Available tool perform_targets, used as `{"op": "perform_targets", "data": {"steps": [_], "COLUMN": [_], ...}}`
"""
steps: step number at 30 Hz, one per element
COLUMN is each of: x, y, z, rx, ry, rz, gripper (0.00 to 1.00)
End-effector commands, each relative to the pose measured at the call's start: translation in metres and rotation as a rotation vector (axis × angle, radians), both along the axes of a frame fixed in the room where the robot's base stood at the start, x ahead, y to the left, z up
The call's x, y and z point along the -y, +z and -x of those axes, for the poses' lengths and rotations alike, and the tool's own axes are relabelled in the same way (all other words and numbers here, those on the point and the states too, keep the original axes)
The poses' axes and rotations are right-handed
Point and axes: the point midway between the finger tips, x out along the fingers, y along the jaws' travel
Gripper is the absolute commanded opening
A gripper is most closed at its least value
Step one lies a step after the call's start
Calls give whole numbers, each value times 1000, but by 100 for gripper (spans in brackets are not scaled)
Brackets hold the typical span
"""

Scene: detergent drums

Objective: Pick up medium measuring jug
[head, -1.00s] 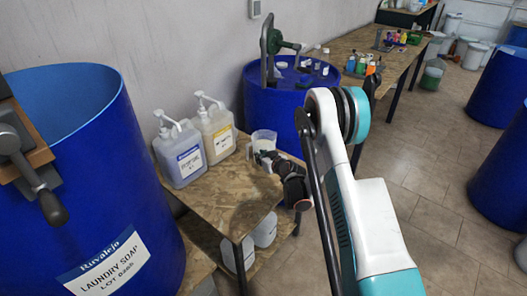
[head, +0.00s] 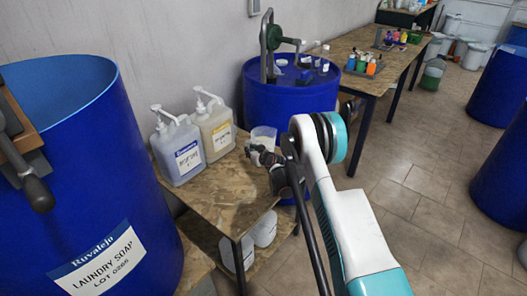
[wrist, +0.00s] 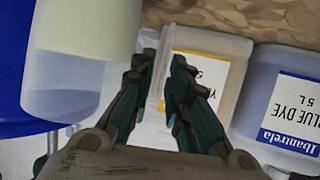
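The medium measuring jug (head: 263,133) is a clear, translucent jug at the right end of the wooden bench in the head view. It also shows large at the left of the wrist view (wrist: 75,70), with a pale cream part and a bluish-grey part. Its handle (wrist: 160,70) runs between my gripper's fingers (wrist: 160,82), which converge close on both sides of it. My gripper appears shut on the handle; it also shows in the head view (head: 258,154), in front of the jug. I cannot tell whether the jug's base touches the bench.
Two pump jugs, blue dye (head: 178,148) and a yellow-labelled one (head: 214,126), stand left of the jug on the bench (head: 225,195). A blue drum (head: 290,105) with a hand pump is behind. A large laundry soap drum (head: 90,170) stands left.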

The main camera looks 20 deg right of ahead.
Motion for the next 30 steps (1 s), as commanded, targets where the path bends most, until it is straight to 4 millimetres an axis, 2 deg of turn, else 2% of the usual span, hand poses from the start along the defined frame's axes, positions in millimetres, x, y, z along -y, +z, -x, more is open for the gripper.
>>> {"op": "perform_targets", "data": {"steps": [1, 8, 14, 15, 17, 30], "x": [-3, -7, -7, -7, -7, -7], "y": [-8, -14, -13, -13, -13, -11], "z": [-7, -26, -27, -27, -27, -27], "rx": [0, -1, -1, -1, -1, 1], "ry": [1, 0, 0, 0, 0, -1], "rz": [1, 1, 0, 0, 0, 1], "gripper": [16, 16, 16, 14, 0, 0]}}
